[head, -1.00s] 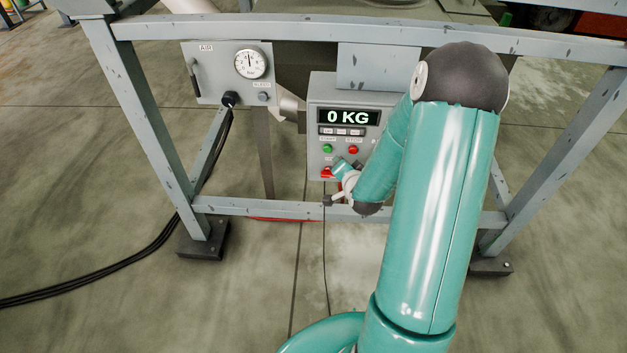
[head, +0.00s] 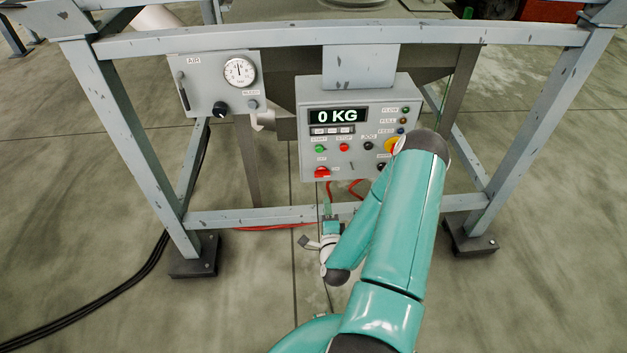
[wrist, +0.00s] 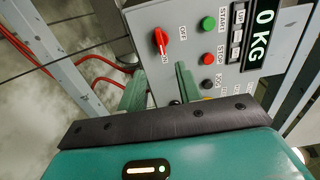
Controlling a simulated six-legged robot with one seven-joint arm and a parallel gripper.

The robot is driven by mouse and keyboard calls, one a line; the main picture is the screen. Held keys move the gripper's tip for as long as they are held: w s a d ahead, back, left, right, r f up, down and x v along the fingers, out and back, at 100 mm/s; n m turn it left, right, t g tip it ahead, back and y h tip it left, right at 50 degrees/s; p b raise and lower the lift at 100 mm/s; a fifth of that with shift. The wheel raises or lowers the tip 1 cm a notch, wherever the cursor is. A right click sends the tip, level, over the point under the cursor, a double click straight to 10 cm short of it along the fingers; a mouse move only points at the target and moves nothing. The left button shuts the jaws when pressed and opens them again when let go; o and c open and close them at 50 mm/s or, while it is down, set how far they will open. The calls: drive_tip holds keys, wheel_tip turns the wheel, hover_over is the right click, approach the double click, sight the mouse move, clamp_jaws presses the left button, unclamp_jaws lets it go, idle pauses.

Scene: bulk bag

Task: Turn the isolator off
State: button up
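The isolator is a red rotary knob (head: 321,172) at the lower left of the grey control panel (head: 312,148). The wrist view shows the knob (wrist: 161,42) with its long axis toward the ON label; the OFF label is on another side. My gripper (head: 327,205) is below the panel in the head view, apart from the knob. In the wrist view my gripper (wrist: 160,72) has its two teal fingers spread with a gap between them and nothing in it. The knob shows just beyond that gap.
A green START button (head: 320,149) and a red STOP button (head: 343,148) sit above the knob. Red cables (wrist: 95,70) hang under the panel. A frame crossbar (head: 260,216) runs below it. An air panel (head: 205,88) stands at left.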

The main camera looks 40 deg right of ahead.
sight(323, 176)
drive_tip(key=x, duration=1.3)
drive_tip(key=shift+w+d, duration=0.3)
drive_tip(key=shift+c, duration=0.4)
drive_tip(key=c, duration=0.5)
